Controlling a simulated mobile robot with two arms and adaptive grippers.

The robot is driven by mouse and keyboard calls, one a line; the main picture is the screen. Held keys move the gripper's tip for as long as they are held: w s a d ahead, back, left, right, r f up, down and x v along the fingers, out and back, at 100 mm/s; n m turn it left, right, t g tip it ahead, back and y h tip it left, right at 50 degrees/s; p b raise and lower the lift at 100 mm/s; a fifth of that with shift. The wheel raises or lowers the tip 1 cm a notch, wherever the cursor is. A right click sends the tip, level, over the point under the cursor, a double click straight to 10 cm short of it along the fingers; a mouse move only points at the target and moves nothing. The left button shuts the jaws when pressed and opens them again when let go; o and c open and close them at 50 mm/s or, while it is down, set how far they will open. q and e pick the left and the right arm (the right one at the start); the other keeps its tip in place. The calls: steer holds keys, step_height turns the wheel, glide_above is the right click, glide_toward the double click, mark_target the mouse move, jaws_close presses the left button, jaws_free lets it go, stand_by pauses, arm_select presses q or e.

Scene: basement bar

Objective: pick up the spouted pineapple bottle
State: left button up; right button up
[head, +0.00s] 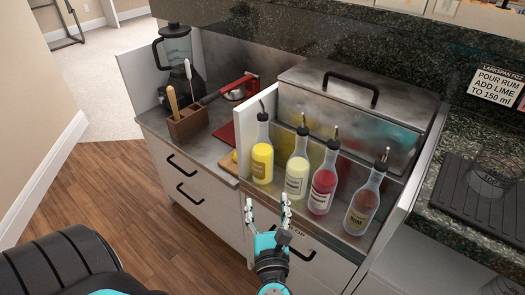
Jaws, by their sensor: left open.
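Spouted bottles stand upright in a row in the steel speed rail. The leftmost, with bright yellow liquid, looks like the pineapple bottle (262,162); its label is too small to read. Beside it are a pale yellow bottle (297,175), a red bottle (323,188) and a brown bottle (363,207) whose label seems to read rum. My left gripper (267,202) is open and empty, fingers pointing up the picture toward the rail's front. It shows below the yellow and pale bottles, apart from them. My right gripper is out of view.
A lidded steel bin (345,115) stands close behind the bottles. A white side panel (403,208) bounds the rail on the right. To the left are a wooden caddy (188,123), a red cutting board (226,135) and a blender (178,60). Open floor (130,220) lies left of the cabinet.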

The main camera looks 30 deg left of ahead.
mark_target(262, 160)
arm_select(q)
steer(key=x, duration=0.8)
steer(key=shift+w+a+p, duration=0.2)
steer(key=shift+w+p, duration=0.05)
steer(key=shift+p, duration=0.05)
steer(key=x, duration=0.5)
steer(key=shift+w+a+f, duration=0.1)
steer(key=shift+f, duration=0.25)
steer(key=shift+r, duration=0.1)
jaws_close()
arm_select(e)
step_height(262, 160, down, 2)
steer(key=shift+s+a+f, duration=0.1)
arm_select(q)
steer(key=shift+r, duration=0.1)
steer(key=shift+r, duration=0.2)
steer(key=r, duration=0.1)
steer(key=s+r+p, duration=0.1)
steer(key=r, duration=0.1)
steer(key=s+d+r, duration=0.1)
steer(key=s+d, duration=0.1)
steer(key=s, duration=1.3)
steer(key=shift+r, duration=0.2)
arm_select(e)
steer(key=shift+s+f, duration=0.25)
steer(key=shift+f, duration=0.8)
